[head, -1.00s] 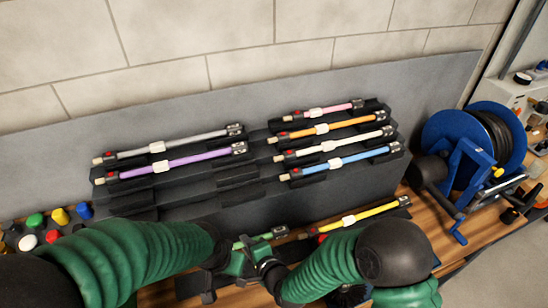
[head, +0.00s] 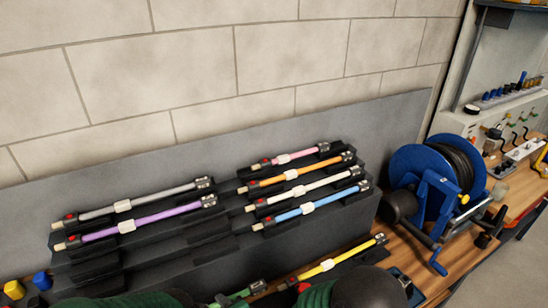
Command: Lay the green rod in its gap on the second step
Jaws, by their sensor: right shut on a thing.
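The green rod (head: 243,292) shows only in part at the bottom edge, low in front of the stepped black rack (head: 300,235). The right gripper (head: 226,302) is at the rod's left part, shut on it, mostly cut off by the frame edge. The left gripper is out of view; only part of my left arm shows at the bottom. On the rack's left side lie a silver rod (head: 150,202) and, a step lower, a purple rod (head: 160,216). Empty black cradles (head: 210,242) show below the purple rod.
Pink (head: 297,155), orange (head: 312,178), white (head: 308,188) and blue (head: 325,203) rods fill the rack's right side. A yellow rod (head: 345,258) lies low in front. A blue hose reel (head: 430,175) stands right. Coloured caps (head: 42,281) sit at lower left.

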